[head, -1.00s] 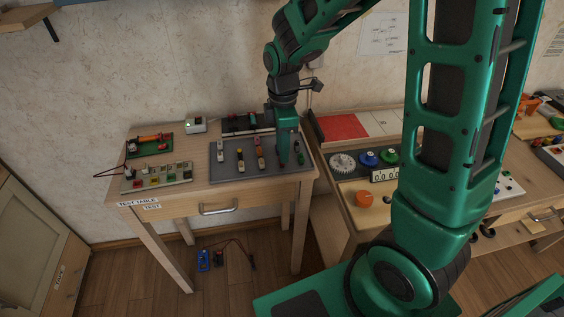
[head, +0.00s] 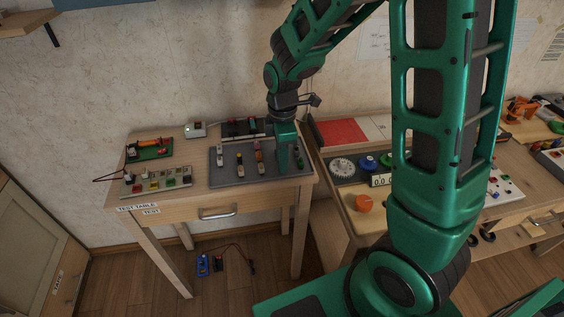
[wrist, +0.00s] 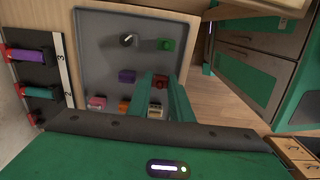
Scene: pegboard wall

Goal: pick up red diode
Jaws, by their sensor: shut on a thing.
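My gripper (wrist: 159,84) reaches down over the grey tray (wrist: 95,55) on the test table. In the wrist view its two green fingers are close together, shut on a small reddish part (wrist: 160,81), which looks like the red diode. Most of that part is hidden between the fingers. In the head view my gripper (head: 282,168) stands at the right part of the tray and its fingers hide what they hold. Whether the part touches the tray I cannot tell.
A board with coloured blocks (head: 157,180) lies left of the tray. A green board (head: 149,149) lies behind it.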

